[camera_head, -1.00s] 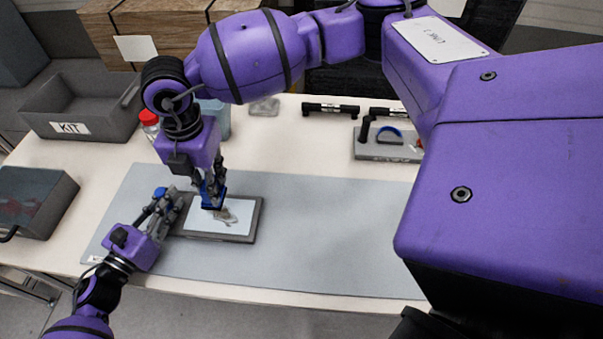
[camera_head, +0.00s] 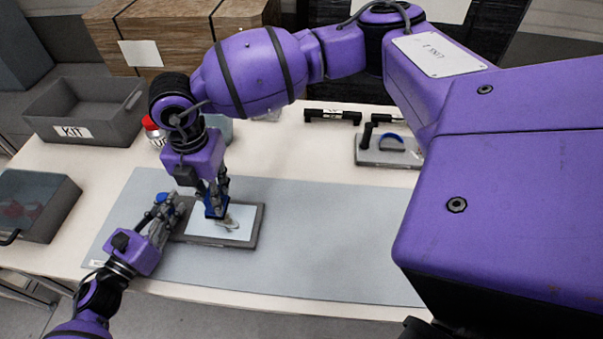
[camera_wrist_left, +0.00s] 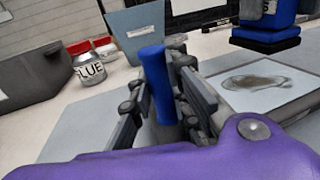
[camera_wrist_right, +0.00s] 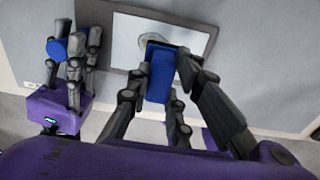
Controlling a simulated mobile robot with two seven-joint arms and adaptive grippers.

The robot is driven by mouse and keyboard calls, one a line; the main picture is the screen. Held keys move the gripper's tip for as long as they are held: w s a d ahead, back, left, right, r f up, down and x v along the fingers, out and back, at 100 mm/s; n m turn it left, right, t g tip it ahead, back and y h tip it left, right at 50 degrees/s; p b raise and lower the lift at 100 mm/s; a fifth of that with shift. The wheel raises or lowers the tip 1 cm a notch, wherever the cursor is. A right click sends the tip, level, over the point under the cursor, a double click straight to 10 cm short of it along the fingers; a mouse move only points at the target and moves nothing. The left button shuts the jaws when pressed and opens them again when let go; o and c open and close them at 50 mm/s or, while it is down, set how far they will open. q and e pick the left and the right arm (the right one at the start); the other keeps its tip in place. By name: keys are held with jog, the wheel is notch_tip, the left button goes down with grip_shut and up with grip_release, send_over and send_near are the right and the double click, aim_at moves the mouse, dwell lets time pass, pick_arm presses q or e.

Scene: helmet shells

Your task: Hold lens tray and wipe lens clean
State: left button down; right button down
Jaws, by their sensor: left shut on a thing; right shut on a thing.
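The lens tray (camera_head: 255,232) is a dark frame lying on the grey mat, with a pale lens plate (camera_head: 205,226) in it. A grey-brown smudge (camera_wrist_left: 258,82) marks the lens. My left gripper (camera_head: 168,204) is at the tray's left side, shut around an upright blue cylindrical handle (camera_wrist_left: 155,80). My right gripper (camera_head: 219,190) points down over the lens, shut on a blue wiping block (camera_wrist_right: 160,75).
A grey KIT bin (camera_head: 105,122), a red-capped glue jar (camera_wrist_left: 88,68) and a pale blue container (camera_wrist_left: 137,28) stand behind the mat. A grey box (camera_head: 60,205) is at left. A grey fixture (camera_head: 385,155) sits back right. The mat's right side (camera_head: 330,240) is clear.

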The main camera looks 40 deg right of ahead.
jog(key=shift+f, duration=1.15)
jog(key=shift+f, duration=0.1)
jog(key=shift+w+a, duration=1.15)
jog(key=shift+w, duration=0.05)
jog(key=shift+f, duration=0.5)
jog(key=shift+s, duration=0.1)
jog(key=shift+s+d, duration=2.35)
